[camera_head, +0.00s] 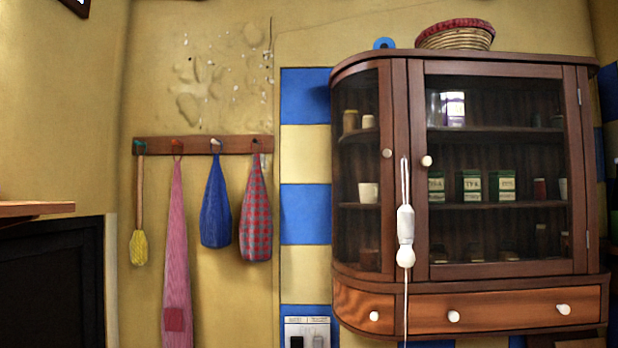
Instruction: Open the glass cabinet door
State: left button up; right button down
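A brown wooden cabinet (418,170) with glass panes hangs on the wall at the right. Its wide front glass door (570,165) looks shut. The door has a pale round knob (427,161) on its left edge and hinges on its right edge. A narrower curved glass panel on the left has its own pale knob (387,153). Jars, tins and a white cup show on shelves behind the glass. Neither of my grippers is in view.
A white cord with a white pull (405,225) hangs before the cabinet, left of the door. A drawer (500,312) with pale knobs lies below. A basket (456,35) sits on top. Cloths hang from a peg rail (200,146) at left. A dark panel (50,285) stands lower left.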

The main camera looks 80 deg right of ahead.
aim_at(423, 270)
jog(key=i+z, duration=0.1)
jog(key=z, duration=0.3)
jog(key=j+z, duration=0.15)
jog(key=z, duration=0.25)
jog(key=i+j+z, duration=0.1)
jog(key=z, duration=2.55)
